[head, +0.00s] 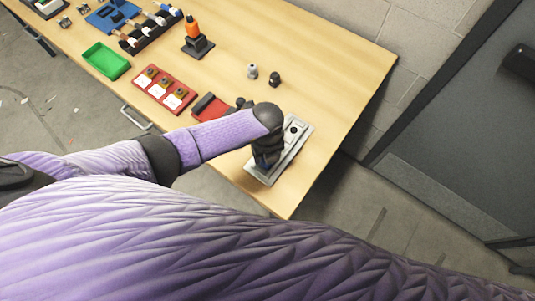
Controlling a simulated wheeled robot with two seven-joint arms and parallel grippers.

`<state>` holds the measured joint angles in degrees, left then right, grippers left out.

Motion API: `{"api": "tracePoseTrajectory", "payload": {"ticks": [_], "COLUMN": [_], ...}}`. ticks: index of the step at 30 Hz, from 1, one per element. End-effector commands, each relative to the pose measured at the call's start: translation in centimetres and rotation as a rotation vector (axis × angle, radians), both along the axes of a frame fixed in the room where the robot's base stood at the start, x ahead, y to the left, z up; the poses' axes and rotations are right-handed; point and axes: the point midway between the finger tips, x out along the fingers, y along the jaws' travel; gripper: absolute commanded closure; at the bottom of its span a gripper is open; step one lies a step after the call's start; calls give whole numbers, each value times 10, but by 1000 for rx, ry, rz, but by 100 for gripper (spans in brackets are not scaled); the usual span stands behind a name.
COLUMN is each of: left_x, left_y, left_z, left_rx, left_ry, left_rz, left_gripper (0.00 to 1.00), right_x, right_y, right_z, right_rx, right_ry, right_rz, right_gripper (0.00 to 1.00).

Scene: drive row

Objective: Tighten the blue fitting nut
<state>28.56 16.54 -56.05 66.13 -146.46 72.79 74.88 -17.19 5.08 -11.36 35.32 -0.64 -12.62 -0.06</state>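A grey plate fixture (296,143) lies near the right front corner of the wooden table. My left arm reaches in from the left, and its dark wrist and gripper (266,160) point down over the left part of this plate. A small patch of dark blue shows at the gripper's lower end, but I cannot tell whether it is the blue fitting nut. The arm and wrist cover that spot. The fingers are too small and dark to tell open from shut. My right gripper is not in view.
A red tray with three square parts (165,89), a green bin (106,61) and a dark stand with an orange-topped tool (193,33) are to the left. Two small fittings (253,71) (274,79) stand behind the plate. The back right tabletop is clear.

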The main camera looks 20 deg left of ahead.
Motion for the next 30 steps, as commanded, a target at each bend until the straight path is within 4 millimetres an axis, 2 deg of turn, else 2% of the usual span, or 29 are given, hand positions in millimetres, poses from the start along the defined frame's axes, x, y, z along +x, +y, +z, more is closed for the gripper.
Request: {"api": "tracePoseTrajectory", "payload": {"ticks": [1, 6, 10, 11, 13, 18, 21, 29, 30], "left_x": [0, 0, 0, 0, 1, 1, 1, 1, 0], "left_y": [0, 0, 0, 0, 1, 1, 1, 0, 0], "left_z": [0, 0, 0, -1, -2, -4, -4, -4, -2], "left_rx": [0, 0, 1, 1, 5, 4, 3, 2, 1], "left_ry": [0, 0, -1, -2, -3, -2, -2, -1, -1], "left_rz": [0, 0, -20, -65, -269, -886, -1190, -1836, -1871], "left_gripper": [49, 85, 87, 87, 87, 86, 86, 86, 49], "right_x": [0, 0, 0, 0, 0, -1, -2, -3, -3], "right_y": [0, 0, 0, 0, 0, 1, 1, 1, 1], "right_z": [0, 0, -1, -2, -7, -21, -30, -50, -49], "right_rx": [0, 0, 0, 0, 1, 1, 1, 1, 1], "right_ry": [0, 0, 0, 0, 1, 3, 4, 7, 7], "right_rz": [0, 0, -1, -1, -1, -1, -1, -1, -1], "right_gripper": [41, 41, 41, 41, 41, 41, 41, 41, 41]}}
